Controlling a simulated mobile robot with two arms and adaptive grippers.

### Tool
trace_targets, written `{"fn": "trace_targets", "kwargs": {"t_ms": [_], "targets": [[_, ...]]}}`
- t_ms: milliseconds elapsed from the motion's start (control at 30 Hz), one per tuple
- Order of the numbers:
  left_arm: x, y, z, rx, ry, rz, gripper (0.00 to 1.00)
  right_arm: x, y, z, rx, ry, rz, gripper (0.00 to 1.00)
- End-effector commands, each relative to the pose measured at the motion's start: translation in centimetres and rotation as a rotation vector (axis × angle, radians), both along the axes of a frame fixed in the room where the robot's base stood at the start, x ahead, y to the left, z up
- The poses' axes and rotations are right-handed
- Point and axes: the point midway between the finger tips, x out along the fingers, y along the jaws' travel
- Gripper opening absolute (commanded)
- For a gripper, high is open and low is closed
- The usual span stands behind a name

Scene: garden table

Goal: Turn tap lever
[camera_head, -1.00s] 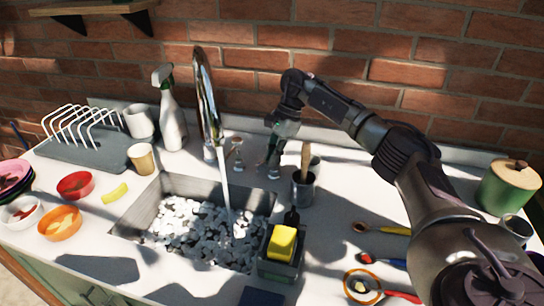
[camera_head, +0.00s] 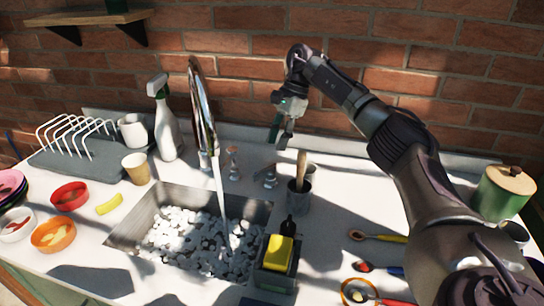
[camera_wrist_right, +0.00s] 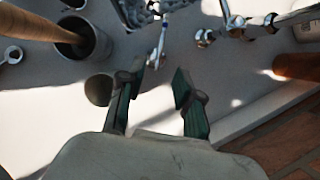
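A tall curved chrome tap (camera_head: 203,100) stands behind the sink, and water runs from it. Two small chrome tap levers stand at its right: one close to the spout (camera_head: 233,165), one further right (camera_head: 268,176). My right gripper (camera_head: 280,134) hangs above the further lever, apart from it. In the right wrist view the gripper (camera_wrist_right: 159,72) is open and empty, with a chrome lever (camera_wrist_right: 158,48) just beyond its fingertips. My left gripper is not in view.
The sink (camera_head: 127,229) holds many pale stones. A dark pot (camera_head: 300,196) with a wooden-handled tool stands right of the levers. A yellow sponge (camera_head: 279,252) sits in a caddy. A spray bottle (camera_head: 166,130) stands left of the tap. The brick wall is close behind.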

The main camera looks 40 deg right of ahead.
Motion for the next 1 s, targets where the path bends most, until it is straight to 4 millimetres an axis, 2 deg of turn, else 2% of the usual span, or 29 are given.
{"fn": "trace_targets", "kwargs": {"t_ms": [100, 300, 833, 933, 1000], "targets": [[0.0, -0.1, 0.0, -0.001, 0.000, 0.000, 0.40, 0.1, -0.6, 1.8, 0.001, -0.001, 0.000, 0.34], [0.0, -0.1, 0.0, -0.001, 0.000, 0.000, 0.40, 0.0, -1.2, 3.1, 0.000, 0.001, 0.002, 0.34], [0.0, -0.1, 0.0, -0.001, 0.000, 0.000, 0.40, 0.0, -1.2, 3.2, 0.000, 0.001, 0.002, 0.34], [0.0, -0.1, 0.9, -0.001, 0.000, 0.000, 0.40, 0.0, -1.2, 4.1, 0.000, 0.001, 0.001, 0.34], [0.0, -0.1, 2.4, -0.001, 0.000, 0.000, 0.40, 0.0, -1.2, 5.5, 0.000, 0.001, 0.001, 0.34]]}}
